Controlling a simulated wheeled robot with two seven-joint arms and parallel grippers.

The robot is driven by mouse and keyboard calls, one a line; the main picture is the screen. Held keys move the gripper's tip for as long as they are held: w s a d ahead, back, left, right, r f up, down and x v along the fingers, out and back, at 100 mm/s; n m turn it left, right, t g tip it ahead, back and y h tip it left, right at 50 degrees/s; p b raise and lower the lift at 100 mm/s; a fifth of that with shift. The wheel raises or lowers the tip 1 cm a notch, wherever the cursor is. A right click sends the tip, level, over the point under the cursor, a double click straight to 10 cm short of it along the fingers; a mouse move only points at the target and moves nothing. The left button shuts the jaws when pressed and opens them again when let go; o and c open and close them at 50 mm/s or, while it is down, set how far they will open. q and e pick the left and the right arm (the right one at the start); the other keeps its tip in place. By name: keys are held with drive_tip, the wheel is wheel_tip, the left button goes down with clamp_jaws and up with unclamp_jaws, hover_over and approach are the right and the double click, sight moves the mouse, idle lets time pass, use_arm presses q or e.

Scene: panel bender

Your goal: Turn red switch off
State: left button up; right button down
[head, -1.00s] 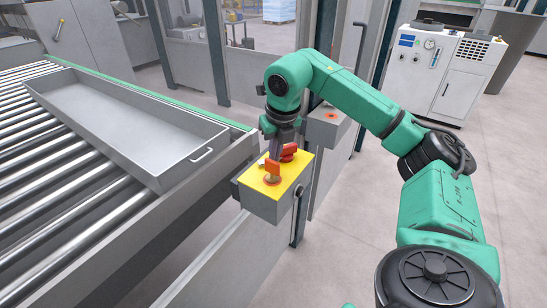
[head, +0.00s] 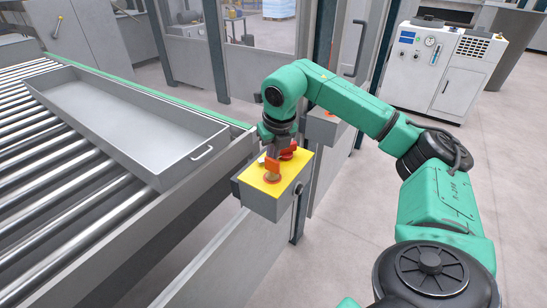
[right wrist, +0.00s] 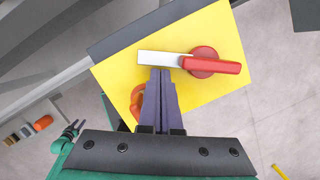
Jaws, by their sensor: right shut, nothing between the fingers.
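The red switch (right wrist: 205,62) is on the yellow top of a grey control box (right wrist: 115,77). In the right wrist view its red handle points right, and a pale flat bar extends left from it. In the head view the red switch (head: 288,150) is partly hidden by my right gripper (head: 276,153). In the right wrist view my right gripper (right wrist: 162,72) is shut and empty, its tips at the pale bar; contact is unclear. A small teal and dark part at lower left there looks like my left gripper (right wrist: 74,129); its jaws are too small to read.
An orange switch (head: 272,170) stands nearer on the same box; the fingers partly cover it in the wrist view. A roller conveyor (head: 60,215) with a grey tray (head: 190,165) lies left. A grey post box (head: 323,127) stands just behind.

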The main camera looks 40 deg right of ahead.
drive_tip(key=shift+w+a+p, duration=0.1)
drive_tip(key=shift+w+p, duration=0.2)
drive_tip(key=shift+w, duration=0.4)
drive_tip(key=w+m+p, duration=0.1)
drive_tip(key=m, duration=0.1)
drive_tip(key=shift+w+m+h, duration=0.2)
drive_tip(key=shift+m+h, duration=0.1)
drive_tip(key=shift+m, duration=0.1)
drive_tip(key=shift+w, duration=0.25)
drive_tip(key=shift+d, duration=0.2)
